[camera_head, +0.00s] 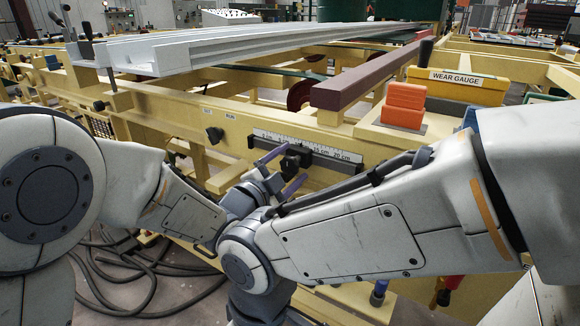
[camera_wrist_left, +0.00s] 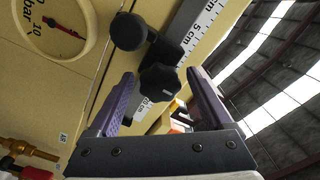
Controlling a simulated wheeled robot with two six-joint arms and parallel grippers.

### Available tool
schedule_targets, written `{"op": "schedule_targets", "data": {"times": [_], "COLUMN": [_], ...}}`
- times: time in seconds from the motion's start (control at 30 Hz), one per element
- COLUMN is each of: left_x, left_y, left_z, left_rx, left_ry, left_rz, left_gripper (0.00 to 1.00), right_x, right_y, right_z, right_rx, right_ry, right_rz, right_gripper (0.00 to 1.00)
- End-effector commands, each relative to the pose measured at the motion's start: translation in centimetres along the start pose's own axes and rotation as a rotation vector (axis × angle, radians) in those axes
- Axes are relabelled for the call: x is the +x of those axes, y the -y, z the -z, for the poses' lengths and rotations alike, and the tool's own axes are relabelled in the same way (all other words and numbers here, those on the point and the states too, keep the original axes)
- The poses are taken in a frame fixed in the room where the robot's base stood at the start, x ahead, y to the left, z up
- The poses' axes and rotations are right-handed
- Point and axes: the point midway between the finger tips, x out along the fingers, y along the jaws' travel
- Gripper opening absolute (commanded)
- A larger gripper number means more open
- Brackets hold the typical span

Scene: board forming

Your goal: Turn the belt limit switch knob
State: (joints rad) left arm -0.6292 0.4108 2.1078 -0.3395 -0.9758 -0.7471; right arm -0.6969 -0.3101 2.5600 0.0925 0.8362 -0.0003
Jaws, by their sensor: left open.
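The black star-shaped knob (camera_wrist_left: 159,82) is on a sliding clamp on the white centimetre scale (camera_head: 320,152) of the yellow frame. In the left wrist view the knob shows between the two purple fingers of my left gripper (camera_wrist_left: 163,76). In the head view my left gripper (camera_head: 292,165) is open, with one finger above and one below the black knob (camera_head: 290,161). I cannot tell whether a finger touches it. A round black knob (camera_wrist_left: 127,31) shows beside the star knob in the wrist view. My right gripper is out of view.
A round pressure gauge (camera_wrist_left: 58,24) and brass fittings (camera_wrist_left: 30,148) are at the left in the wrist view. Another black knob (camera_head: 215,134) is on the frame left of the scale. Orange blocks (camera_head: 404,105) and a yellow "WEAR GAUGE" box (camera_head: 456,86) stand above right. Hoses (camera_head: 135,270) lie on the floor.

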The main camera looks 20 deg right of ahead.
Motion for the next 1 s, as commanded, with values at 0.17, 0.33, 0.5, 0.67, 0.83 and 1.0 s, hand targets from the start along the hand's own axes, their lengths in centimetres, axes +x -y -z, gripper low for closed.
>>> {"op": "schedule_targets", "data": {"times": [0.17,0.33,0.5,0.67,0.83,1.0], "left_x": [0.01,-0.01,-0.02,-0.03,-0.03,-0.03], "left_y": [0.0,0.01,0.01,0.01,0.03,0.05], "left_z": [0.0,0.0,-0.01,-0.01,-0.01,-0.01], "left_rx": [0.0,0.0,-0.001,-0.018,-0.083,-0.201], "left_ry": [0.0,0.001,0.001,0.001,0.001,0.001], "left_rz": [0.0,0.0,0.0,0.0,0.0,-0.001], "left_gripper": [0.84,0.31,0.0,0.0,0.0,0.0], "right_x": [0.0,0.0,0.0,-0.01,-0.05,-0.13], "right_y": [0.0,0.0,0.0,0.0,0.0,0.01], "right_z": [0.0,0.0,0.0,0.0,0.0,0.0], "right_rx": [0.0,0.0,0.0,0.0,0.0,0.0], "right_ry": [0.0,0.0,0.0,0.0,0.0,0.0], "right_rz": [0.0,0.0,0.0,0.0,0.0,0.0], "right_gripper": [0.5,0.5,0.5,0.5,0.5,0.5]}}
